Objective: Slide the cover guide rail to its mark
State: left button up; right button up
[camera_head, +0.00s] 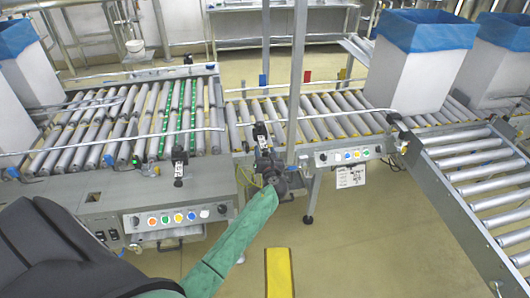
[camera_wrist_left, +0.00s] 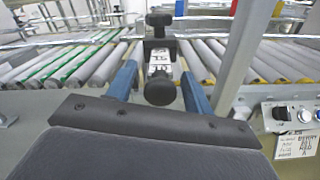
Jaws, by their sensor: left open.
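Thin metal guide rails run along the near side of the roller conveyors, one over the left section (camera_head: 110,141) and one over the middle section (camera_head: 330,117); which is the cover guide rail, I cannot tell. A black clamp with a white label and round knob (camera_wrist_left: 160,90) stands at the middle rail's left end, also in the head view (camera_head: 261,133). My left gripper (camera_head: 268,168) reaches it from below. In the left wrist view its blue fingers (camera_wrist_left: 158,78) are apart, one on each side of the knob. Contact is unclear. My right gripper is not in view.
A similar labelled clamp (camera_head: 179,165) stands on the left section. Control panels (camera_head: 180,217) and (camera_head: 350,154) face me. An upright post (camera_head: 297,80) rises right of the gripper. White boxes with blue liners (camera_head: 410,75) stand on the conveyor. Blue, red and yellow tabs (camera_head: 307,76) sit along the far side.

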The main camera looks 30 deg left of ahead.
pick_arm(q)
jog(key=b+v, duration=0.1)
jog(key=v, duration=0.6)
jog(key=shift+s+d, duration=0.15)
jog(key=shift+s, duration=0.05)
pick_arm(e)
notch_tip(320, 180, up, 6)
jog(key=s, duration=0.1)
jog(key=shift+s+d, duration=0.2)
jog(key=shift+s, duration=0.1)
pick_arm(q)
jog(key=shift+n, duration=0.7)
jog(key=s+d+f+n+g+h, duration=0.1)
jog(key=s+d+n+g+h, duration=0.5)
jog(key=s+d+n, duration=0.8)
jog(key=s+d+f+n+g+h, duration=0.25)
jog(key=s+d+n+h, duration=0.55)
jog(key=s+n, duration=0.7)
jog(key=s+d+f+m+g, duration=0.1)
jog(key=s+f, duration=0.1)
jog(key=s, duration=0.4)
jog(key=s+d+f+m+g, duration=0.1)
jog(key=s+g, duration=0.1)
jog(key=s, duration=0.5)
jog(key=shift+s+d+f+y, duration=0.25)
jog(key=shift+d+f+y, duration=0.05)
jog(key=shift+f, duration=0.1)
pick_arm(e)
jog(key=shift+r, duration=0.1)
